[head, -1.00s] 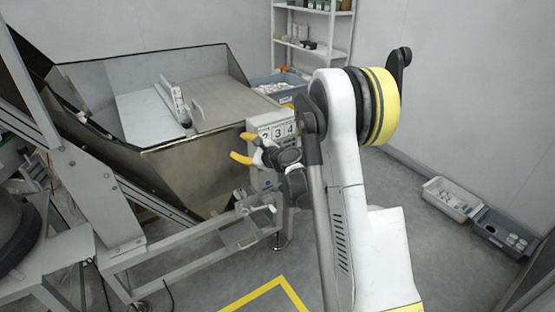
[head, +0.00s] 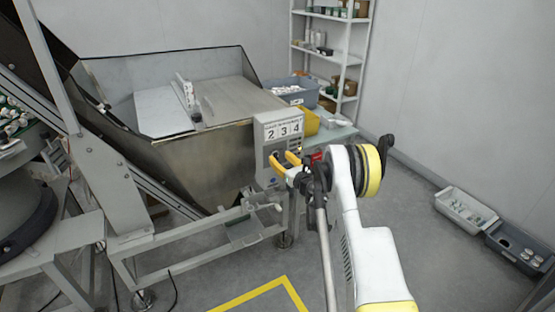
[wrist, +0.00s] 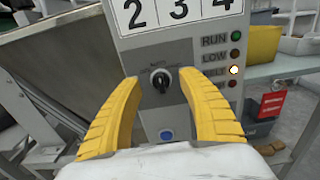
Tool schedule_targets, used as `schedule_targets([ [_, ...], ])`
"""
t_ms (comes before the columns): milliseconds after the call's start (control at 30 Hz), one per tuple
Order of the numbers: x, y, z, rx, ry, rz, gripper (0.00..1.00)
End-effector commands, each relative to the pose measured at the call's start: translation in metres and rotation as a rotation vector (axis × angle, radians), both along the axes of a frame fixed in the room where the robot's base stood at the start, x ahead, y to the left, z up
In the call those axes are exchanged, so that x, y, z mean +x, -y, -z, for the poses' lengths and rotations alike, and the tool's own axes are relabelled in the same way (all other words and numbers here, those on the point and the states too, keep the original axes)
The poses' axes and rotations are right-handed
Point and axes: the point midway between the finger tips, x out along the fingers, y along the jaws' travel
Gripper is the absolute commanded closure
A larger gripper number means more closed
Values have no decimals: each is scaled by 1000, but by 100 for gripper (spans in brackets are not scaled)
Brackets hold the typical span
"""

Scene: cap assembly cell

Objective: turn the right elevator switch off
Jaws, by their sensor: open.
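The grey control box (head: 268,176) is fixed at the right end of the hopper frame and bears a counter reading 2 3 4. In the wrist view a black rotary switch (wrist: 160,80) sits on the box face (wrist: 185,115), between my yellow fingers. My gripper (head: 283,159) is open in front of the box; it also shows in the wrist view (wrist: 158,76). The fingers stand on either side of the switch, and I cannot tell whether they touch it. In the head view the fingers partly hide the switch area.
A blue button (wrist: 167,135) sits below the switch. Indicator lights (wrist: 234,70) run down the right, with one glowing white. The metal hopper (head: 200,160) is to the left. A table with a grey bin (head: 290,92) stands behind. Floor on the right is clear up to the low trays (head: 465,205).

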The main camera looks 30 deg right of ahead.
Motion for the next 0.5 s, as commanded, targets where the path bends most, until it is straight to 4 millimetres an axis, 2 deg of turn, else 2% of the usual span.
schedule_targets([
  [100,16,-1,2,-1,0,-2,52],
  [200,24,-1,1,-1,0,-1,52],
  [500,27,-1,-1,-1,0,-1,52],
])
